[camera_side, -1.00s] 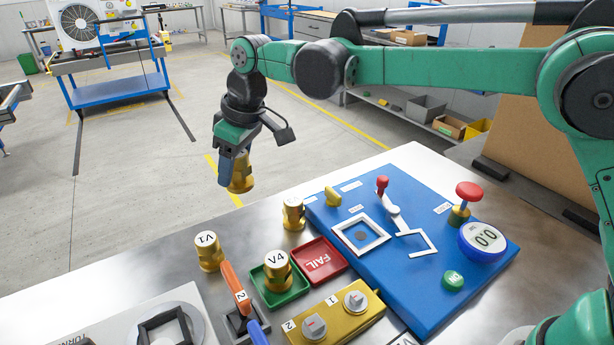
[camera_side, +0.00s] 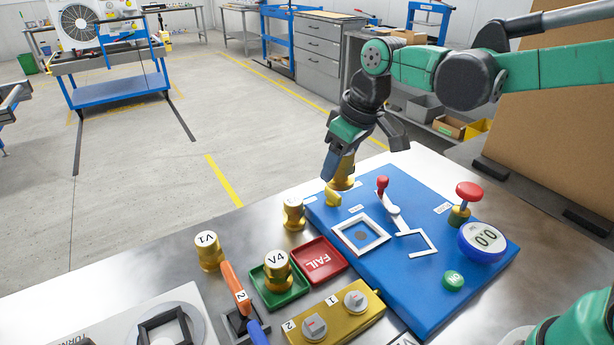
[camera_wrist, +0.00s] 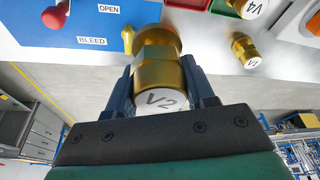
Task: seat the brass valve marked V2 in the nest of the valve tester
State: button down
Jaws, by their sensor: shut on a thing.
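My gripper (camera_side: 340,170) is shut on the brass valve marked V2 (camera_side: 345,183), and its V2 label shows between the fingers in the wrist view (camera_wrist: 158,80). The gripper and valve are above the far edge of the blue valve tester (camera_side: 440,290). A lever with a red knob (camera_side: 382,184) stands beside the nest, joined to a white angled bracket (camera_side: 424,243). A small yellow knob (camera_side: 333,197) is just below the held valve in the side view.
Valves V1 (camera_side: 208,251) and V4 (camera_side: 277,270) and another brass valve (camera_side: 293,214) stand to the left. V4 is in the green tray (camera_side: 262,294); the red FAIL tray (camera_side: 318,261) is empty. A red-topped post (camera_side: 466,196) and gauge (camera_side: 482,241) rise on the tester's right.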

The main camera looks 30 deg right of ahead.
jog(key=shift+m, duration=0.5)
jog(key=shift+s+d+f, duration=0.4)
jog(key=shift+s+f, duration=0.2)
jog(key=shift+f, duration=0.65)
jog(key=shift+s+d+f, duration=0.45)
jog(key=shift+s+f, duration=0.15)
jog(key=shift+f, duration=0.65)
jog(key=shift+s+d+f, duration=0.4)
jog(key=shift+s+f, duration=0.2)
jog(key=shift+f, duration=0.65)
jog(key=shift+f, duration=0.2)
jog(key=shift+f, duration=0.35)
jog(key=shift+f, duration=0.55)
grip_release()
